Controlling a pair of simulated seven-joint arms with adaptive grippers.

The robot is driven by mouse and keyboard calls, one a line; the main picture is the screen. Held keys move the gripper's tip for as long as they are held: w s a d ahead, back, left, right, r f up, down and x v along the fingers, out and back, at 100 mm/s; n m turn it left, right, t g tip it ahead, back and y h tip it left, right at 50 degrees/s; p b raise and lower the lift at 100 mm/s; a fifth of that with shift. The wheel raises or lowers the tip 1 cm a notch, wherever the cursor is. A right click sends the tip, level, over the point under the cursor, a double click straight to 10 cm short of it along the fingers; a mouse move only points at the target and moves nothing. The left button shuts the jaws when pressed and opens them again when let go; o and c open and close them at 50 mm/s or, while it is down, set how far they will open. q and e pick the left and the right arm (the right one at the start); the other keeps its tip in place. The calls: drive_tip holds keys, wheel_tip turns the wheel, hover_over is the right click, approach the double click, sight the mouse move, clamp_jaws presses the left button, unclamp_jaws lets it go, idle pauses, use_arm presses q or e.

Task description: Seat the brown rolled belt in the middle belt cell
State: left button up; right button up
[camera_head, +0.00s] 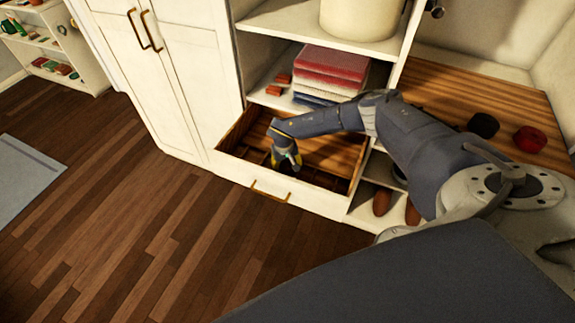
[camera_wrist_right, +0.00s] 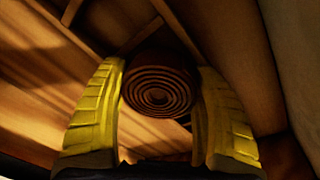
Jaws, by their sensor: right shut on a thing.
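The brown rolled belt (camera_wrist_right: 160,92) shows its spiral end in the right wrist view, between the two yellow fingers of my right gripper (camera_wrist_right: 160,70). The fingers are shut on its sides. In the head view my right gripper (camera_head: 287,161) reaches down into the open wooden drawer (camera_head: 340,150); the belt cannot be made out there. Thin wooden dividers (camera_wrist_right: 140,38) form cells beyond the belt. I cannot tell whether the belt is inside a cell or above it, nor which cell is the middle one. My left gripper is not in view.
A black rolled belt (camera_head: 483,125) and a red one (camera_head: 530,139) lie on the wooden top at right. Folded towels (camera_head: 330,66) sit on the shelf above the drawer. Brown shoes (camera_head: 382,202) stand low at right. The drawer walls closely surround my right gripper.

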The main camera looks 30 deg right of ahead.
sight(285, 166)
drive_tip(key=shift+s+f, duration=0.1)
drive_tip(key=shift+f, duration=0.05)
drive_tip(key=o, duration=1.3)
drive_tip(key=shift+r, duration=0.55)
wheel_tip(285, 166, up, 12)
drive_tip(key=a, duration=0.1)
drive_tip(key=shift+s+a, duration=0.3)
drive_tip(key=shift+s, duration=0.1)
